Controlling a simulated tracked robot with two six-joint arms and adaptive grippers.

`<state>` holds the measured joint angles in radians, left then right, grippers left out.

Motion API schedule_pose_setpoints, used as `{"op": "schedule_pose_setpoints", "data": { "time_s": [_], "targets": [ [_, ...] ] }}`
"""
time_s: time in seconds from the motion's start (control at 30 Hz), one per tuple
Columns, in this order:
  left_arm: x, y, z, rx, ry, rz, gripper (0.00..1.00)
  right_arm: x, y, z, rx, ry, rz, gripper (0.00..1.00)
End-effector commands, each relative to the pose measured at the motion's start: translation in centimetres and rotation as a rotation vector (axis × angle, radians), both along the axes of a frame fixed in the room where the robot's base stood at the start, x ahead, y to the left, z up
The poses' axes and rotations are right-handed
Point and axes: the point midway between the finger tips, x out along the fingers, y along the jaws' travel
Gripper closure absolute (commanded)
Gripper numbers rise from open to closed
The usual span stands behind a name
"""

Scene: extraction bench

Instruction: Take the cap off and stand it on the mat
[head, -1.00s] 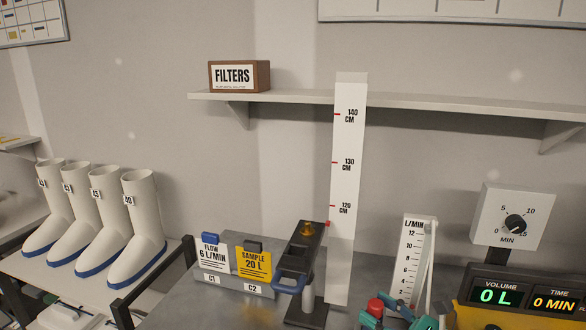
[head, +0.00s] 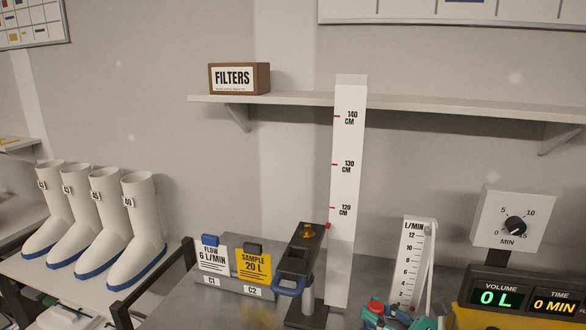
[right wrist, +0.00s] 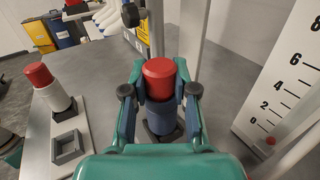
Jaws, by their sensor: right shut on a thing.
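In the right wrist view a red cap-like top (right wrist: 159,78) sits between the fingers of my right gripper (right wrist: 160,95). A dark blue-grey round body (right wrist: 162,118) shows just below the red; I cannot tell if the two are joined. My right gripper is shut on the red piece, with a finger on each side. In the head view the right gripper (head: 398,316) shows only partly at the bottom edge, with a bit of red (head: 376,306) beside its green parts. I cannot make out a mat. My left gripper is not in view.
A red-topped white cylinder (right wrist: 48,88) stands on a pale tray with a square socket (right wrist: 68,147) at left. A tall ruler (head: 345,190), a flow gauge (head: 409,262) and a dark stand (head: 298,262) rise from the bench.

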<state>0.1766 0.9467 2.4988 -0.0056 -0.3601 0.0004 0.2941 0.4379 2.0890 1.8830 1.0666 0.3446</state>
Motion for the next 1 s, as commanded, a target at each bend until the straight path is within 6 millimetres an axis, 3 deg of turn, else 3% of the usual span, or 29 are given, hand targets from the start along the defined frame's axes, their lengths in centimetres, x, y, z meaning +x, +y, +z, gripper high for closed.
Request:
{"op": "schedule_pose_setpoints", "data": {
  "time_s": [1.0],
  "targets": [
    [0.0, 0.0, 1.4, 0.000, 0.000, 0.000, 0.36, 0.0, -0.1, 2.1, -0.001, -0.002, -0.002, 1.00]
  ]
}}
